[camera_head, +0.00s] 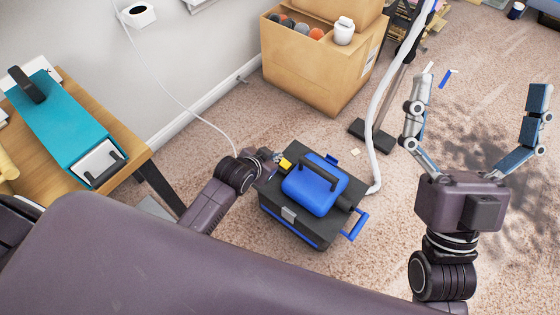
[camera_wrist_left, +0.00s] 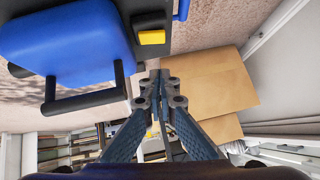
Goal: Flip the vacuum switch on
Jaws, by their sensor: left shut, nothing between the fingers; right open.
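The vacuum (camera_head: 313,188) is a dark box with a blue lid and blue trim, standing on the carpet in the middle of the head view. Its yellow switch (camera_head: 285,163) is at the lid's upper left corner. My left gripper (camera_head: 274,157) is shut and empty, right beside the switch. In the left wrist view, the switch (camera_wrist_left: 152,37) is just above the closed fingertips (camera_wrist_left: 157,76), next to the blue lid (camera_wrist_left: 65,40). I cannot tell whether they touch, or which way the switch is set. My right gripper (camera_head: 480,92) is open and empty, over the carpet at right.
A grey hose (camera_head: 376,110) rises from the vacuum's right side. A cardboard box (camera_head: 320,75) stands behind it. A white cord (camera_head: 168,92) runs from a wall outlet (camera_head: 138,14) toward the vacuum. A wooden table (camera_head: 135,150) with a teal case (camera_head: 60,115) is at left.

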